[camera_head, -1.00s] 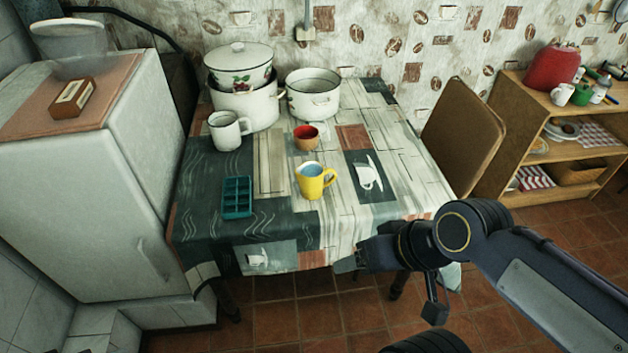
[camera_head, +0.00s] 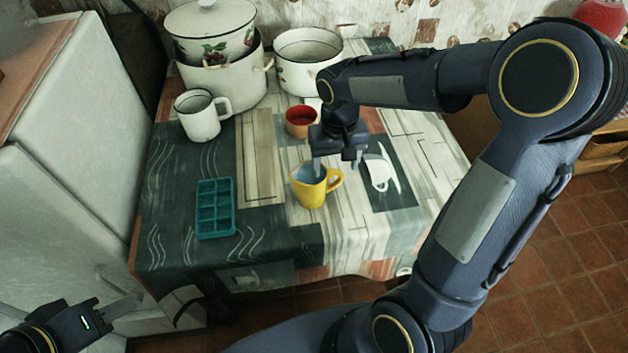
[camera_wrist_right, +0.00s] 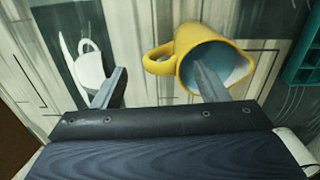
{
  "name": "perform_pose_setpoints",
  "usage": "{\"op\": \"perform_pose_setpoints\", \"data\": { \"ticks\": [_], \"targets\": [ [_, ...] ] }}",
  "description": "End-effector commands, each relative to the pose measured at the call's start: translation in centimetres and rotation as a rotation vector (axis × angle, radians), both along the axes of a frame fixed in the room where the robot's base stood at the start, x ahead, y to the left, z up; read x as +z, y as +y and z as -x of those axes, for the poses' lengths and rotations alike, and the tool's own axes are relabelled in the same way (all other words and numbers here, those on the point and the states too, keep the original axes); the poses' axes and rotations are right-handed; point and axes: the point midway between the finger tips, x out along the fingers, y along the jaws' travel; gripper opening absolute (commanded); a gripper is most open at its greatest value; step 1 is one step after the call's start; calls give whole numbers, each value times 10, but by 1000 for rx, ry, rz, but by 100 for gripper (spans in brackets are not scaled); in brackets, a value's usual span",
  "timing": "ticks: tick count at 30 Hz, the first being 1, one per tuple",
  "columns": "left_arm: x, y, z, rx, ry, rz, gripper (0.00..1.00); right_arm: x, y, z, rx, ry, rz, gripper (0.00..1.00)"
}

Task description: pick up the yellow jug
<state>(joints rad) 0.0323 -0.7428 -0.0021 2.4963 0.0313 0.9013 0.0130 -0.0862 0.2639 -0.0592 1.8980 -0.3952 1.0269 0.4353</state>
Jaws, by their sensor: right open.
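The yellow jug (camera_head: 312,192) stands upright on the table, its pale blue inside showing and its handle toward the right. My right gripper (camera_head: 337,163) is open above it, pointing down. In the right wrist view, one finger lies across the mouth of the yellow jug (camera_wrist_right: 185,45) and the other is beyond the handle, so the handle lies between the fingers of the right gripper (camera_wrist_right: 158,75). I cannot tell whether the finger reaches inside the jug. My left gripper (camera_head: 122,305) is at the lower left, away from the table top, its opening unclear.
A red-and-brown cup (camera_head: 300,121) stands close behind the jug. A white mug (camera_head: 198,118), a lidded pot (camera_head: 210,35) and an open pot (camera_head: 305,75) stand farther back. A teal tray (camera_head: 215,208) lies to the left. The table's front (camera_head: 340,245) is clear.

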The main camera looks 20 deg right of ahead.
Motion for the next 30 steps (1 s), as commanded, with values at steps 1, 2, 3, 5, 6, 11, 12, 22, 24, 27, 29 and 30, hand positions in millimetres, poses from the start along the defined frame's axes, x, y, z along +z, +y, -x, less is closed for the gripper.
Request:
{"op": "perform_pose_setpoints", "data": {
  "ticks": [1,2,3,5,6,11,12,22,24,27,29,30],
  "targets": [
    [-1,0,0,0,0,0,36,-7,0,1,0,4,0,67],
    [-1,0,0,0,0,0,36,-10,0,1,0,4,0,67],
    [-2,0,0,0,0,0,36,-15,0,0,1,4,0,67],
    [-2,0,0,0,0,0,36,-23,0,0,1,3,0,67],
    [-2,0,0,0,0,0,36,-29,0,0,0,5,0,67],
    [-4,0,0,0,0,0,36,-53,0,-1,1,4,-1,67],
    [-5,0,0,0,0,0,36,-56,0,-2,1,2,0,67],
    [-5,0,0,0,0,0,36,-61,0,-2,1,0,-1,63],
    [-5,0,0,0,0,0,36,-60,0,-2,1,0,-1,54],
    [-5,0,0,0,0,0,36,-60,0,-2,1,0,-1,41],
    [-5,0,0,0,0,0,36,-60,0,-2,1,0,-1,33],
    [-5,0,0,0,0,0,36,-60,0,-2,1,0,-1,28]
  ]
}}
